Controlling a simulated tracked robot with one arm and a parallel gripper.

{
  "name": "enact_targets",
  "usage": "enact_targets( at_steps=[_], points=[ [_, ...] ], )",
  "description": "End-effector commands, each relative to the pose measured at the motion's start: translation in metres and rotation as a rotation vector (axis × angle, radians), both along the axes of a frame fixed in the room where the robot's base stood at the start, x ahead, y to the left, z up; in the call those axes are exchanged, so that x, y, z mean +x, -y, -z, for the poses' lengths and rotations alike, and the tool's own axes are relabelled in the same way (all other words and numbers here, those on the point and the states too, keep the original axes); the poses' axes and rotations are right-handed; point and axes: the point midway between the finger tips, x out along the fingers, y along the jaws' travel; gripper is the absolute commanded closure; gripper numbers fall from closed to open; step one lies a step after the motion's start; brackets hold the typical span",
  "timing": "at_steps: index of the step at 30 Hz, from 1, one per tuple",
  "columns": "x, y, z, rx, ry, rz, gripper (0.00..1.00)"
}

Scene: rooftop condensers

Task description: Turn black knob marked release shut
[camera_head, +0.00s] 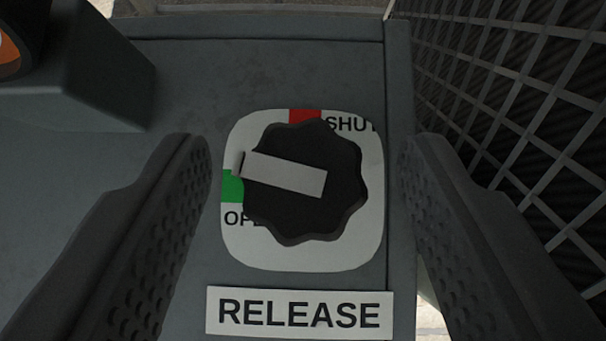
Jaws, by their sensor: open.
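The black knob (335,195) is lobed and sits on a white rounded plate (300,258) in the middle of the head camera view. Its pale pointer bar (285,174) points left and slightly up, just above the green mark (232,187) by the partly covered word OPEN. A red mark (305,116) beside SHUT is at the top of the plate. The RELEASE label (300,314) is below. My gripper (305,165) is open, with one finger on each side of the knob and plate, and no contact with the knob shows.
A dark metal grille (520,110) stands close along the right, behind the right finger. A grey box (75,75) juts out at upper left, with a dark part bearing orange (10,55) at the corner. The grey panel (250,65) is bare above the plate.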

Motion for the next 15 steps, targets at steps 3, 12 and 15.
enact_targets(
  at_steps=[3,12,15],
  points=[
    [0.0000,-0.0004,0.0000,0.000,0.000,0.000,0.48],
    [0.0001,0.0072,-0.0002,0.001,0.000,0.004,0.93],
    [0.0002,0.0042,-0.0008,-0.001,0.000,0.004,0.93]
  ],
)
